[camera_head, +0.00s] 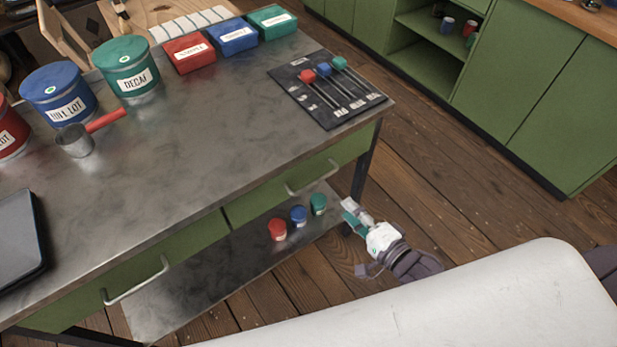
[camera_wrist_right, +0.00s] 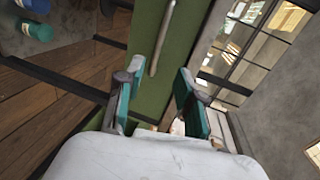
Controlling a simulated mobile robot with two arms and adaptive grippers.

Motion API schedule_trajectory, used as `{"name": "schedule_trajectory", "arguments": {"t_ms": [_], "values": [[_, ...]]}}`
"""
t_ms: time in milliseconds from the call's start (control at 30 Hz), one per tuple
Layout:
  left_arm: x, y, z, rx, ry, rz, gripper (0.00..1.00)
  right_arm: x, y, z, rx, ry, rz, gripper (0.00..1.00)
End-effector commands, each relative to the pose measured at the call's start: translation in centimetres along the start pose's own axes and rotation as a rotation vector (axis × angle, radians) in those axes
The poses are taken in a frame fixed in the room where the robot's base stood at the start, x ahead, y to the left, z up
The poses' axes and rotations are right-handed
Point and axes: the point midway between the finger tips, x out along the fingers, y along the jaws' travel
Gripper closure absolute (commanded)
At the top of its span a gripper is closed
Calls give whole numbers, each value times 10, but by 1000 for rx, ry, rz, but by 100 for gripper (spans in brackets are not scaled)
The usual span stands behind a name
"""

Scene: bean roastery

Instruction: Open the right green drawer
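The right green drawer (camera_head: 262,200) is in the front of the metal-topped table and looks shut, flush with the left one. Its pale bar handle (camera_head: 312,180) runs along the front. In the right wrist view the green drawer front (camera_wrist_right: 188,40) and the handle (camera_wrist_right: 163,38) lie ahead of the fingers. My right gripper (camera_head: 353,214) is below and right of the handle, apart from it. The wrist view shows my right gripper (camera_wrist_right: 157,75) open, with nothing between its teal-padded fingers. My left gripper is not in view.
The left green drawer (camera_head: 180,246) has its own handle (camera_head: 136,281). Red, blue and green small jars (camera_head: 298,215) stand on the lower shelf (camera_head: 205,290). A table leg (camera_head: 364,163) is at the right corner. Tins, boxes and a black mat (camera_head: 290,77) are on top.

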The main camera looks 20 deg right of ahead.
Motion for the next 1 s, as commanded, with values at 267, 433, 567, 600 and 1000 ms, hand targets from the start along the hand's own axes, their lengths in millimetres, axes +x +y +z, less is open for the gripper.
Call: {"name": "schedule_trajectory", "arguments": {"t_ms": [267, 433, 567, 600, 1000], "values": [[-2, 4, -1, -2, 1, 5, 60, 47, -2, -1, -1, 1, -4, 63], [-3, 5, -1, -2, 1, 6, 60, 84, -1, -1, -3, 2, -2, 63], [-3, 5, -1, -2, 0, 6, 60, 108, 0, -1, -2, 2, -1, 63], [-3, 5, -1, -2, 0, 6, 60, 114, 0, -1, -3, 2, 0, 63], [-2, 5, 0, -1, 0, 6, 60, 135, 1, 0, -3, 1, 2, 63]]}}
